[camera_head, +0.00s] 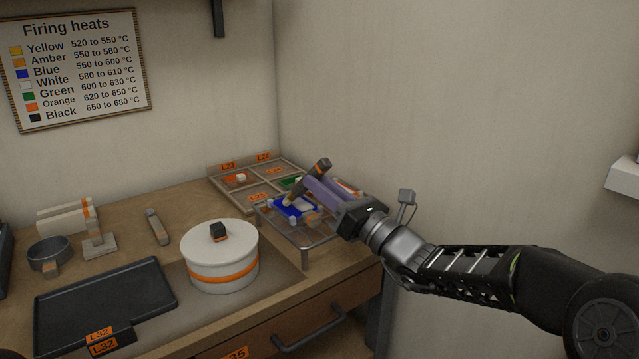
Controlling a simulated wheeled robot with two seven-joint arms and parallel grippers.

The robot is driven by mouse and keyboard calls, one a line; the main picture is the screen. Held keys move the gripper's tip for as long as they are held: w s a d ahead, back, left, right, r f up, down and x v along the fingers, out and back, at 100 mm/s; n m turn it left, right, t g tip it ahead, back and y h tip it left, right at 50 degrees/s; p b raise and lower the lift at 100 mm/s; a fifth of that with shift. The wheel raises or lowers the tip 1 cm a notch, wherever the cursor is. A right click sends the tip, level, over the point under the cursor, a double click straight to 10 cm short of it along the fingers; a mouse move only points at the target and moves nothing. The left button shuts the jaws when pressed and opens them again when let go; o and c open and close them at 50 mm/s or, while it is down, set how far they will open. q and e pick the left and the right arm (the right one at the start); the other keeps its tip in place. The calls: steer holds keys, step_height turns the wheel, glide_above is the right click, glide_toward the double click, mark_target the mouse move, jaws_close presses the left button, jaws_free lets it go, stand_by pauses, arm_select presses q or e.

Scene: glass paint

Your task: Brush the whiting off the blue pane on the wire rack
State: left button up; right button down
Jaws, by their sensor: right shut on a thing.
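The blue pane (286,212) lies on the wire rack (306,243) at the right end of the bench. A whitish patch (304,206) shows on the blue pane. My right gripper (319,190) is over the rack, shut on a brush (322,167) with a dark handle. The brush is tilted, its handle end up to the right and its pale lower end (289,201) down at the blue pane. I cannot tell whether the bristles touch the pane. The gripper hides part of the rack behind it. My left gripper is not in view.
A divided tray (224,184) with coloured pieces stands behind the rack, close to the wall. A white lidded pot (220,272) stands left of the rack. A dark tray (105,297), a grey bowl (49,254) and a small grey bar (157,227) lie further left.

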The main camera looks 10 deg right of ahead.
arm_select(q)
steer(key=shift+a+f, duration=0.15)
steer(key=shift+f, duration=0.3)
arm_select(e)
steer(key=shift+s+d+f, duration=0.1)
steer(key=shift+s+f, duration=0.1)
steer(key=shift+f, duration=0.05)
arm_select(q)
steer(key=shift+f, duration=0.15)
arm_select(e)
steer(key=shift+s+d, duration=0.25)
steer(key=shift+s, duration=0.4)
steer(key=shift+s+d, duration=0.25)
steer(key=shift+s, duration=0.35)
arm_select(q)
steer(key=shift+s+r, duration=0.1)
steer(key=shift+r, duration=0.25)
arm_select(e)
steer(key=shift+w+r, duration=0.1)
steer(key=shift+r, duration=0.5)
arm_select(q)
steer(key=shift+p, duration=0.3)
